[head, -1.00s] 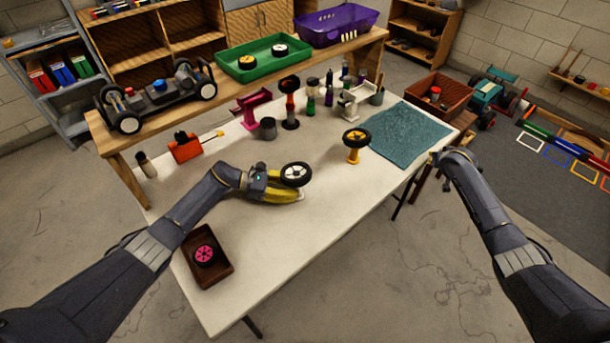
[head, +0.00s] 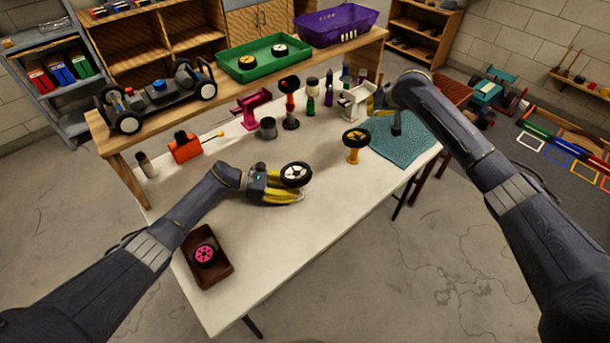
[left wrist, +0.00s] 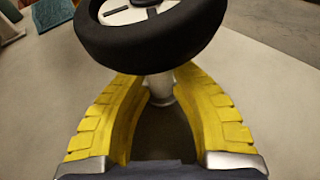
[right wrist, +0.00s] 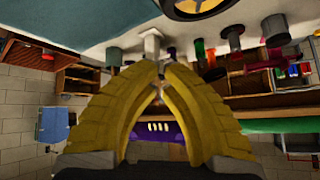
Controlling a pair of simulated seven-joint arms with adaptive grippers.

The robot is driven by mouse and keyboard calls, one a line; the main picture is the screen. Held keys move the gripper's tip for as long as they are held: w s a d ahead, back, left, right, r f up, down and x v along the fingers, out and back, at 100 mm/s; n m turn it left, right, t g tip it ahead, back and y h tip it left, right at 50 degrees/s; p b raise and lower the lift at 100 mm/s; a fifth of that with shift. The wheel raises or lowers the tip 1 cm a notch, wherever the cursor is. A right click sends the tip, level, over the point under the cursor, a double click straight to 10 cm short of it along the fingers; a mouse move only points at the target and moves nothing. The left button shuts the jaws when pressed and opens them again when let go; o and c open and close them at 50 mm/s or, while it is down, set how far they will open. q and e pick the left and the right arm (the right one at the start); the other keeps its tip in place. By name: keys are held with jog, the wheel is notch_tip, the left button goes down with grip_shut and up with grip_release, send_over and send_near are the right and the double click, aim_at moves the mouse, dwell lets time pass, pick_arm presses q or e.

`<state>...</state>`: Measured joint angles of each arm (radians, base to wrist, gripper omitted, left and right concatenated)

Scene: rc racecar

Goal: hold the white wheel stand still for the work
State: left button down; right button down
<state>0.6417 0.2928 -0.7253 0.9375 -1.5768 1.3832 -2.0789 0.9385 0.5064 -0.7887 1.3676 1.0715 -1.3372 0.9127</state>
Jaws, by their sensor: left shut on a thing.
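The white wheel stand (left wrist: 160,88) stands on the table, its post between the yellow fingers of my left gripper (left wrist: 161,92), which is shut on it. A black-tyred wheel with a white hub (head: 295,174) sits on top and hides the upper stand; the wheel fills the top of the left wrist view (left wrist: 150,35). My right gripper (right wrist: 161,78) is at the table's far right, by a white bench tool (head: 355,101). Its fingertips are close together in the right wrist view; I cannot tell whether they hold or touch anything.
A yellow stand with a wheel (head: 355,146) stands right of my left gripper. A teal mat (head: 405,150) lies under my right arm. A brown tray with a pink-hubbed wheel (head: 218,277) is at front left. Bottles and tools line the back. The front middle is clear.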

pick_arm(q)
jog(key=shift+f, duration=0.1)
pick_arm(e)
jog(key=s+a+r+n+g+y, duration=0.15)
jog(key=s+a, duration=0.25)
jog(key=a, duration=0.4)
jog(key=s+a+n+g, duration=0.25)
jog(key=s+a, duration=0.25)
jog(key=a, duration=0.3)
jog(key=n+g+h, duration=0.3)
jog(key=n, duration=0.1)
send_over(305, 176)
jog(key=shift+d+f+y, duration=0.1)
jog(key=shift+d+y, duration=0.15)
jog(key=shift+d, duration=0.05)
jog(key=shift+s+n, duration=0.3)
jog(key=shift+s, duration=0.1)
jog(key=shift+f, duration=0.15)
jog(key=shift+w+a+f, duration=0.15)
jog(key=shift+f, duration=1.5)
jog(key=shift+w+a+f, duration=0.1)
jog(key=shift+w+f, duration=0.05)
jog(key=shift+f, duration=1.55)
jog(key=shift+f, duration=0.1)
